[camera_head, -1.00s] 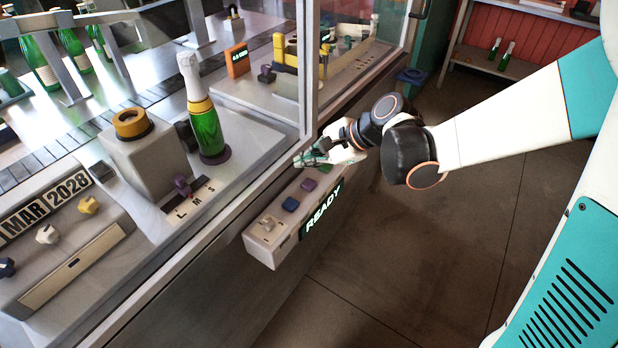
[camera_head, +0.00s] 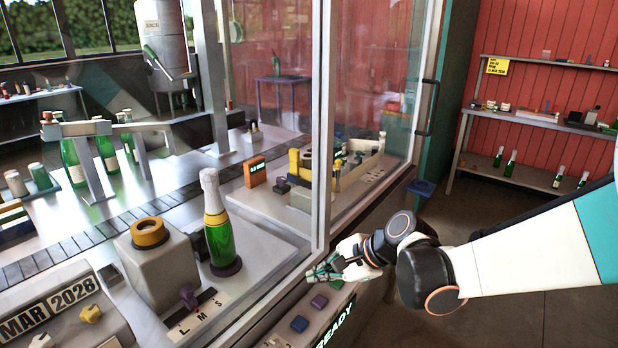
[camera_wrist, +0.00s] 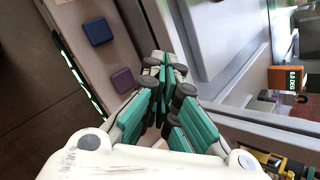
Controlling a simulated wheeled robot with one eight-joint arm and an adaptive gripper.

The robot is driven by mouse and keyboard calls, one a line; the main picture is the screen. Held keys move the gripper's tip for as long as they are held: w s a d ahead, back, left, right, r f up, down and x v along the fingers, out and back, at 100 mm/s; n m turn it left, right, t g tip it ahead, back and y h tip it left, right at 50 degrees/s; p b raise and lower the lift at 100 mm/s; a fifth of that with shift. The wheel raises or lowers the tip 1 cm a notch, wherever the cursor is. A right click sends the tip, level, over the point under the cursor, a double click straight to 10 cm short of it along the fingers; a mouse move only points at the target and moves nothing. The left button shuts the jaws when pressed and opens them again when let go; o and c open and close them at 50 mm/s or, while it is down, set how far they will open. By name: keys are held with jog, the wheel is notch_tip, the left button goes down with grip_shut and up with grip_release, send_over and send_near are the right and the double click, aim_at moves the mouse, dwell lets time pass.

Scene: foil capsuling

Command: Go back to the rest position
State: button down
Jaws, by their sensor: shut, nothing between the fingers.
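My gripper (camera_head: 322,272) is shut and empty. It hangs over the control box (camera_head: 285,335) at the front of the bench, close to the glass guard post. In the wrist view my gripper (camera_wrist: 168,72) has its teal fingers together, with a blue button (camera_wrist: 98,31) and a purple button (camera_wrist: 123,80) on the box to the left. A green bottle with white and gold foil (camera_head: 219,236) stands upright on a dark round base behind the glass frame, left of my gripper and apart from it.
The glass guard frame (camera_head: 325,130) rises right beside my gripper. A grey block with a yellow ring (camera_head: 149,233) and an orange display (camera_head: 255,171) are on the bench. Shelves with bottles (camera_head: 530,115) stand at the back right. Open floor (camera_head: 520,325) lies right of the bench.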

jog(key=s+d+r+n+t+h, duration=0.1)
jog(key=s+d+r+n+h, duration=0.3)
jog(key=s+d+n, duration=0.3)
jog(key=s+d+r+n+t+h, duration=0.2)
jog(key=s+d+r+n+h, duration=0.2)
jog(key=s+d+n, duration=0.3)
jog(key=shift+s+d, duration=1.15)
jog(key=shift+s, duration=1.65)
jog(key=shift+f, duration=0.1)
dwell(1.3)
